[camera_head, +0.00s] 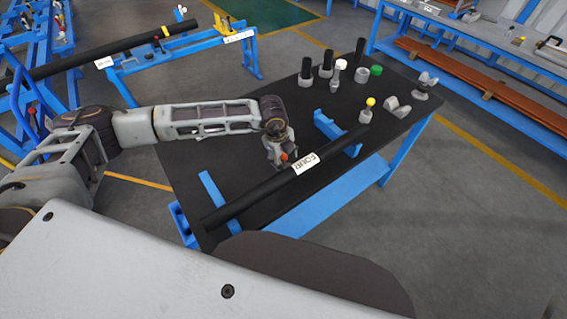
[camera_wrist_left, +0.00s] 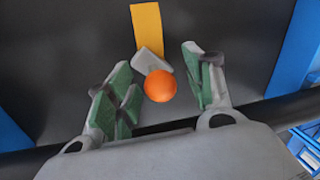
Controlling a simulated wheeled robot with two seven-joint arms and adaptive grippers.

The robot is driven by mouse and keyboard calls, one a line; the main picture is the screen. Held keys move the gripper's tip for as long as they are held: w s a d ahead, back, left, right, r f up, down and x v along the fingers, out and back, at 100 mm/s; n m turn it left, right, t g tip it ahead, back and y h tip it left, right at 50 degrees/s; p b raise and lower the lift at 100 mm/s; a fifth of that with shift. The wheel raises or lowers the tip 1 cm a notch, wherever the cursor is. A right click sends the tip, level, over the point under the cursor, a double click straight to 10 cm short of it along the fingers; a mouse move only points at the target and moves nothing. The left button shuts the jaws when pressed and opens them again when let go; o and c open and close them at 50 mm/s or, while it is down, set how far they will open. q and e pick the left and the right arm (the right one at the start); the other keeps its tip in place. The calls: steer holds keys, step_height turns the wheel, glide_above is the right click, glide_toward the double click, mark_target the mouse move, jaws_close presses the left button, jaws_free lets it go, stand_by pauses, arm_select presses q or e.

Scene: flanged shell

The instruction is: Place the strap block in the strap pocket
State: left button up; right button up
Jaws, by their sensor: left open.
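A small grey block with an orange ball knob (camera_wrist_left: 160,86) sits between my left fingers in the wrist view; I take it for the strap block. In the head view its red-orange knob (camera_head: 284,156) shows just below my left gripper (camera_head: 281,150), behind the black pipe. In the wrist view the left gripper (camera_wrist_left: 158,62) is open, its green pads apart on either side of the knob, with visible gaps. A yellow-orange strip (camera_wrist_left: 148,28) lies on the dark table beyond the block. I cannot make out the strap pocket. My right gripper is not in view.
A black pipe (camera_head: 250,197) with a white label lies across blue supports (camera_head: 335,130) on the black table (camera_head: 190,160). Several cylinders and knobbed parts (camera_head: 335,75) stand towards the back. Grey saddle-shaped pieces (camera_head: 398,107) are at the right. The table's middle is fairly clear.

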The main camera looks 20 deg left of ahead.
arm_select(q)
steer(key=shift+c, duration=0.6)
steer(key=c, duration=0.5)
jaws_close()
steer(key=shift+r, duration=0.8)
step_height(320, 180, up, 7)
steer(key=shift+f+b, duration=0.1)
steer(key=shift+b, duration=0.5)
steer(key=shift+r, duration=0.85)
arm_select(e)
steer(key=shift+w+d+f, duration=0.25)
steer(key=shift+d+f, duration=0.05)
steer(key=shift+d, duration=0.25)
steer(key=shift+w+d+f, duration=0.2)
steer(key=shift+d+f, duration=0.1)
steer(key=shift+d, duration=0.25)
